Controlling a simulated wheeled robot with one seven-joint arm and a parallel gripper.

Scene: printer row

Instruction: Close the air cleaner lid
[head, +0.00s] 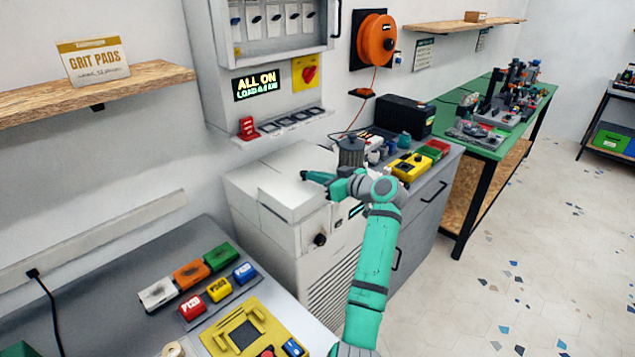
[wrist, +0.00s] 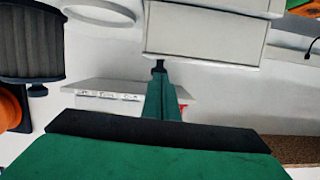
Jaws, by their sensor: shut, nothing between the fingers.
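The air cleaner (head: 330,265) is a white cabinet with a louvred front and a dark knob, standing in the middle of the head view. Its pale lid (head: 285,190) is on the top; white on white, its exact angle is hard to tell. My gripper (head: 307,176) is over the top of the cabinet, fingers pointing left. In the wrist view my gripper (wrist: 160,70) shows shut fingers with nothing between them. Its tip appears close to a white block-like part (wrist: 205,30); I cannot tell whether they touch.
A dark ribbed canister (head: 350,152) stands behind my wrist and shows large in the wrist view (wrist: 30,45). A workbench (head: 105,300) with coloured blocks lies at left front. A yellow case (head: 409,167) sits on the grey cabinet at right. Open floor lies right.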

